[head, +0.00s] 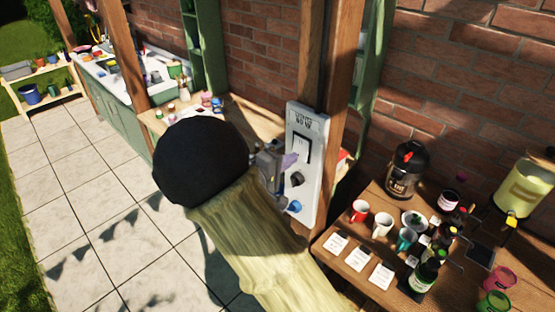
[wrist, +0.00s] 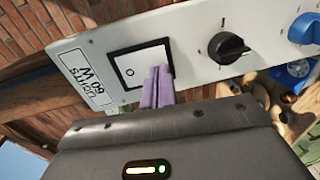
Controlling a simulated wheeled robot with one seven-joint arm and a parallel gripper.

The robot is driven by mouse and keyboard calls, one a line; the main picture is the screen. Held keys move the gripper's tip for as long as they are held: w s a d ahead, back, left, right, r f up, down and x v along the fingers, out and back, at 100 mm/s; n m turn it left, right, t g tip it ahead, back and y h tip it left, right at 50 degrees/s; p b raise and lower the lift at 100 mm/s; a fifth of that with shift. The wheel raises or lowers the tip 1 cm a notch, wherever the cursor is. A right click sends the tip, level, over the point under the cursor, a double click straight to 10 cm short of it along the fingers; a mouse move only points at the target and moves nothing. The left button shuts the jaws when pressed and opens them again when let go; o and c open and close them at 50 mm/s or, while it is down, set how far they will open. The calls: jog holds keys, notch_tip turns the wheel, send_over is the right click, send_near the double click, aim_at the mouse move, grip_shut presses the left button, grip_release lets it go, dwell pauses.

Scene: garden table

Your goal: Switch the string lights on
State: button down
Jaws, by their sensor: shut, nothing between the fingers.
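A white control panel (head: 318,200) labelled "LIGHTS 60 W" is mounted on a wooden post. Its white rocker switch (wrist: 135,68) sits in a black frame, with an "O" mark visible on its left part. The switch (head: 303,147) also shows in the head view, near the panel's top. My gripper (wrist: 158,72) is shut and empty. Its lilac fingertips are at the switch's right part in the wrist view and hide some of it; I cannot tell whether they touch. In the head view my gripper (head: 290,160) is just left of the panel. No string lights are visible.
A black knob (wrist: 229,47) and a blue knob (wrist: 305,29) are on the same panel beside the switch. A wooden table (head: 335,262) with mugs, bottles and a black urn (head: 405,172) stands at right. A bench with pots is behind. Paving at left is clear.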

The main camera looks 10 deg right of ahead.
jog(key=shift+w+d+f, duration=0.1)
jog(key=shift+w+d, duration=0.1)
jog(key=shift+d, duration=0.05)
jog(key=shift+f+b, duration=0.15)
jog(key=shift+b, duration=0.25)
jog(key=f+b+v, duration=0.3)
jog(key=b+v, duration=0.3)
jog(key=v, duration=0.7)
jog(key=shift+a+b, duration=0.3)
jog(key=shift+b, duration=0.1)
jog(key=shift+s+f, duration=0.1)
jog(key=shift+s, duration=0.05)
